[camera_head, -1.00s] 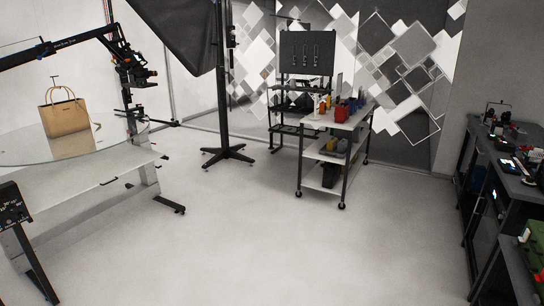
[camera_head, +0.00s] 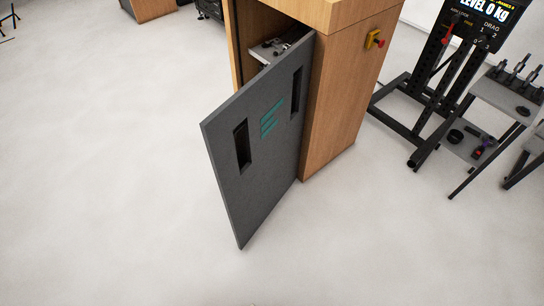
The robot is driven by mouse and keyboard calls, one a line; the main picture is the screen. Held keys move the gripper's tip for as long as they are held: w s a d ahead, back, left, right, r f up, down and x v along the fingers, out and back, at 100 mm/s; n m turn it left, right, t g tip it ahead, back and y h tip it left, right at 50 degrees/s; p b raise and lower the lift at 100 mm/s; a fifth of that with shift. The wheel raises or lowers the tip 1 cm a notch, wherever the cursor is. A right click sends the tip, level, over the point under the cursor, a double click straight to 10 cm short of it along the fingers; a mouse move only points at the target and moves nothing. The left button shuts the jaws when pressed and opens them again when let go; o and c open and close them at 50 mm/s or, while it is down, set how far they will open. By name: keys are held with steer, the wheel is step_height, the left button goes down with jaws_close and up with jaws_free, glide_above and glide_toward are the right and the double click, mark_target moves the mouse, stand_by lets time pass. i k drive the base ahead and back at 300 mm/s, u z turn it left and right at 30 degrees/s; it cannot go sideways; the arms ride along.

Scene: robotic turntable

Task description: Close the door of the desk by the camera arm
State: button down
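The wooden desk (camera_head: 342,100) stands at the top middle, light brown, with a yellow and red switch on its right side. Its dark grey door (camera_head: 225,175) stands open, swung out toward the left front. The door has two dark slots and a teal logo. The camera arm is not in this view. My gripper is not in view.
A black stand with a display (camera_head: 470,22) and its floor frame stand right of the desk. A small grey table with tools (camera_head: 508,95) is at the right edge. The white floor (camera_head: 110,180) left and in front of the door is clear.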

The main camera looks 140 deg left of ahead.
mark_target(253, 141)
steer(key=u, duration=4.5)
steer(key=i, duration=0.95)
steer(key=z, duration=0.1)
